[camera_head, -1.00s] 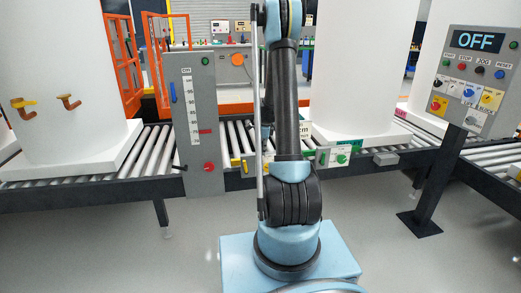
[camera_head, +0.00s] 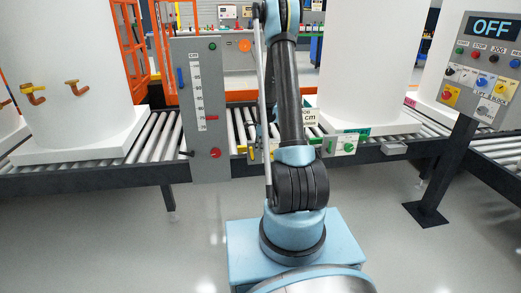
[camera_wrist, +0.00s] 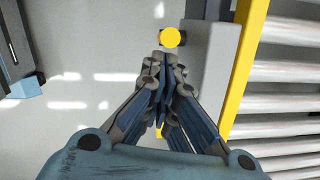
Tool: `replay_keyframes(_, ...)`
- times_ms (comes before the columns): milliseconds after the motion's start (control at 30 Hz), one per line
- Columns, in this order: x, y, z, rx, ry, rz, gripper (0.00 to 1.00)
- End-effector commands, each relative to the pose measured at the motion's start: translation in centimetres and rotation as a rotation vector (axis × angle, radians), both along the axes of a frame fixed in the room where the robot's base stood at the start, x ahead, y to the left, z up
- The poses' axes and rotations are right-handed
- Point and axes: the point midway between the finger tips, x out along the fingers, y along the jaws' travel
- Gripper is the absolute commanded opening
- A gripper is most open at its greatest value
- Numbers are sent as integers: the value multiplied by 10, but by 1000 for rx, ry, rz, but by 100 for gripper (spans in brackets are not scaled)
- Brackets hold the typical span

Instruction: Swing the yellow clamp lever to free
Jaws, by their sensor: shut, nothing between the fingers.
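A round yellow knob (camera_wrist: 170,37) shows in the wrist view at the edge of a grey block, just beyond my gripper's fingertips. It looks like the end of the clamp lever seen end-on; its swing position cannot be told. My gripper (camera_wrist: 162,58) is shut and empty, with its tips just below the knob in the picture; contact cannot be told. In the head view a small yellow part (camera_head: 241,149) shows on the conveyor's front edge, left of my arm. My gripper is hidden behind my arm there.
A yellow bar (camera_wrist: 243,60) and rollers (camera_wrist: 285,95) lie right of the knob. A grey gauge panel (camera_head: 200,80) stands left of my arm, a control post (camera_head: 478,75) reading OFF at right. White tanks (camera_head: 80,75) stand on the conveyor. The floor in front is clear.

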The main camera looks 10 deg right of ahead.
Motion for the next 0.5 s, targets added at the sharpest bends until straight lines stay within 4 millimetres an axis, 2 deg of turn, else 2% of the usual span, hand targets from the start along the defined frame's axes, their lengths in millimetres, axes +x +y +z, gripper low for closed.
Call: replay_keyframes(500,0,5,2,-54,0,2,0)
